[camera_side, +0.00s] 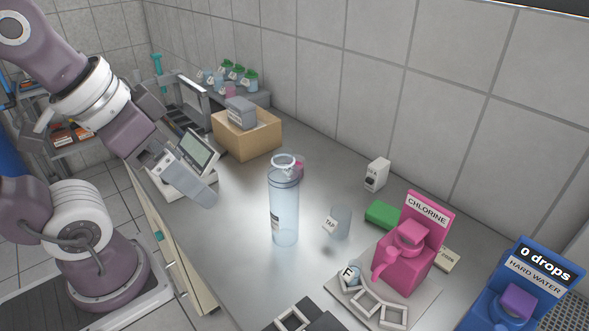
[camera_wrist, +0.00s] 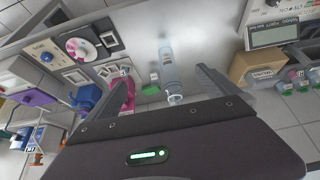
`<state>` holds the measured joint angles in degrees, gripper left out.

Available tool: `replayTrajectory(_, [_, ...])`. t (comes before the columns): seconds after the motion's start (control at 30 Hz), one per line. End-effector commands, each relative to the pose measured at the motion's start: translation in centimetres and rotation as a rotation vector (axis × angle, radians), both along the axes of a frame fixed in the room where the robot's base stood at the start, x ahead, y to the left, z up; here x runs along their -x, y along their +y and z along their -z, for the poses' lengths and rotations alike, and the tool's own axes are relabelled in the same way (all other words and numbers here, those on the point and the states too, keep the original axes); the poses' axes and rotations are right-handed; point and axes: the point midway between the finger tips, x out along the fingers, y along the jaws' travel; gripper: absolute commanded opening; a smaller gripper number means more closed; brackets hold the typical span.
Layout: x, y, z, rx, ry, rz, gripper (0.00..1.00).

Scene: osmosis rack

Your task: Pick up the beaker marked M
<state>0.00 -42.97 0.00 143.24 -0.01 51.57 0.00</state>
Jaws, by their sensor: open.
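I cannot make out a letter M on any vessel. A small clear beaker (camera_side: 340,222) stands mid-table with a tag that seems to read TAP. A small vessel tagged F (camera_side: 349,273) sits on the grey plate by the pink chlorine stand. A tall clear bluish bottle (camera_side: 284,212) stands left of the TAP beaker; its label is unreadable. Several small vessels with green tops (camera_side: 234,72) stand at the back, their tags too small to read. My gripper (camera_side: 190,181) is open and empty above the table's left side; its spread fingers show in the wrist view (camera_wrist: 165,72).
A pink chlorine dispenser (camera_side: 404,262) and a blue hard water dispenser (camera_side: 518,297) reading 0 drops stand at the right. A cardboard box (camera_side: 254,140), a device with a screen (camera_side: 199,150) and a green block (camera_side: 382,214) are on the table. Bare metal lies between box and bottle.

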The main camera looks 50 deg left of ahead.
Motion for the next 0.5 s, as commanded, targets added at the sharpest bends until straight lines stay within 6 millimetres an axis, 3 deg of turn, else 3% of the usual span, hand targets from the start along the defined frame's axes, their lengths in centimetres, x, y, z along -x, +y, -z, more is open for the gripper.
replayTrajectory(0.03, [0.0, 0.0, 0.0, 0.0, 0.0, 0.0, 0.88])
replayTrajectory(0.13, [0.0, 0.0, 0.0, 0.0, 0.0, 0.0, 0.69])
replayTrajectory(0.4, [0.0, 0.0, 0.0, 0.0, 0.0, 0.0, 0.69])
replayTrajectory(0.5, [-0.1, 0.0, -1.3, 0.0, -0.005, 0.0, 0.69])
